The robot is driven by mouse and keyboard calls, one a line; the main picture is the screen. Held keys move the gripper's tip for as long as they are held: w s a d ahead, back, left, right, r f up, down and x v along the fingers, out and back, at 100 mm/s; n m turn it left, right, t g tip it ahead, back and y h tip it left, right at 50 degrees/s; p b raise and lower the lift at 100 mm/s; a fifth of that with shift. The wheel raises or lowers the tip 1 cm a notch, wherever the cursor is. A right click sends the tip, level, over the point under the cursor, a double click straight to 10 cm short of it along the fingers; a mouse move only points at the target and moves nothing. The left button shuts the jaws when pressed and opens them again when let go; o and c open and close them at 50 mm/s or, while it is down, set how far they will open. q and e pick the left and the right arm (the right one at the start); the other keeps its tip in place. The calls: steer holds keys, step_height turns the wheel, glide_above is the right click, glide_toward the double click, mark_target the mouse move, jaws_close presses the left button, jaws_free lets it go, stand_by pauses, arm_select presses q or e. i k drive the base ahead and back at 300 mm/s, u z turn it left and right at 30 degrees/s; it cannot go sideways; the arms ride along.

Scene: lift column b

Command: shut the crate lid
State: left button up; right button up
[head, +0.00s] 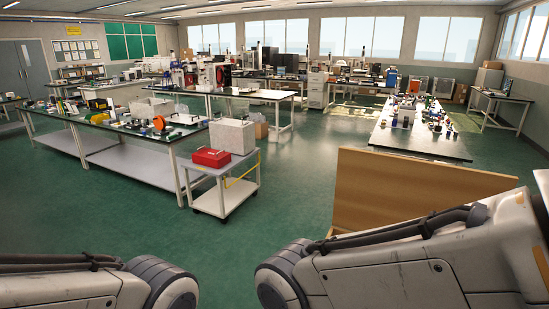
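A large brown wooden panel (415,187) stands upright at the right, behind my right arm. It looks like part of a crate, but I cannot tell whether it is the lid or a side wall. My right arm hides its lower part and whatever lies below it. A wooden edge shows just above that arm. My arm links cross the bottom of the head view from left and right. Neither gripper is in view.
A grey cart (222,190) with a red box (211,157) stands left of centre, beside a long workbench (88,143). Another cluttered bench (420,142) stands beyond the panel. The green floor (285,200) between cart and panel is clear.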

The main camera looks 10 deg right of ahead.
mark_target(373, 190)
steer(key=u, duration=0.55)
steer(key=i, duration=4.25)
steer(key=z, duration=2.7)
steer(key=i, duration=1.4)
steer(key=z, duration=2.55)
